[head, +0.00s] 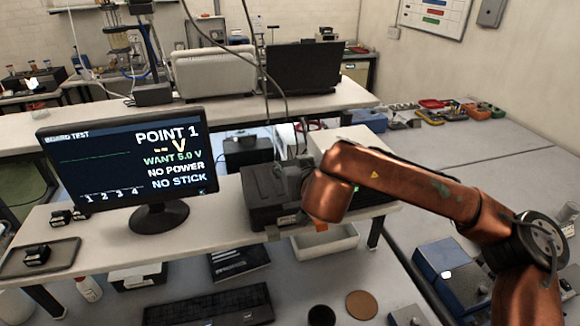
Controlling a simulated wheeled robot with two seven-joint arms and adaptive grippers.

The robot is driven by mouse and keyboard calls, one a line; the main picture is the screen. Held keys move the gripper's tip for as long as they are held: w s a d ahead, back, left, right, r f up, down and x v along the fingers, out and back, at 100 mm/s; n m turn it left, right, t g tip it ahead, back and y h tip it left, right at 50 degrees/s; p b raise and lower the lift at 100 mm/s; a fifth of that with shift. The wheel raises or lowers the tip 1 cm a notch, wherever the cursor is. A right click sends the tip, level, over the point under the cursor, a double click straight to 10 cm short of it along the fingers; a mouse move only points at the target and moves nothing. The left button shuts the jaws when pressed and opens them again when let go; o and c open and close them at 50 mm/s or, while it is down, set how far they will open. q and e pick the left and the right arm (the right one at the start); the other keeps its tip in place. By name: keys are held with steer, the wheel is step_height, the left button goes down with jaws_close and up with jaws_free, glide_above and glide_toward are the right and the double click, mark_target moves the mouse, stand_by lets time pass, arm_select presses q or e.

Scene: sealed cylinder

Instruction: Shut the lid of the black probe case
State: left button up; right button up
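A black box-shaped case (268,190) stands on the raised bench shelf, just right of the monitor. I take it for the probe case, but its lid is not clear enough to tell how far it stands open. My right arm reaches in from the right, and its copper wrist end is over the right side of this case. My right gripper (290,218) is dark against the dark case and mostly hidden. I cannot tell if its fingers are open or touch the case. My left gripper is not in view.
The monitor (128,158) stands left of the case. A white tray (325,242) lies below the shelf edge. A keyboard (208,307), a flat black item (238,262) and a round brown coaster (361,305) lie on the lower desk. A dark tray (62,258) is at far left.

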steer(key=o, duration=0.5)
steer(key=shift+s+r, duration=0.1)
steer(key=shift+s, duration=0.05)
steer(key=v, duration=1.1)
steer(key=shift+s+d+r, duration=0.1)
steer(key=shift+s+d, duration=0.05)
steer(key=shift+s, duration=0.25)
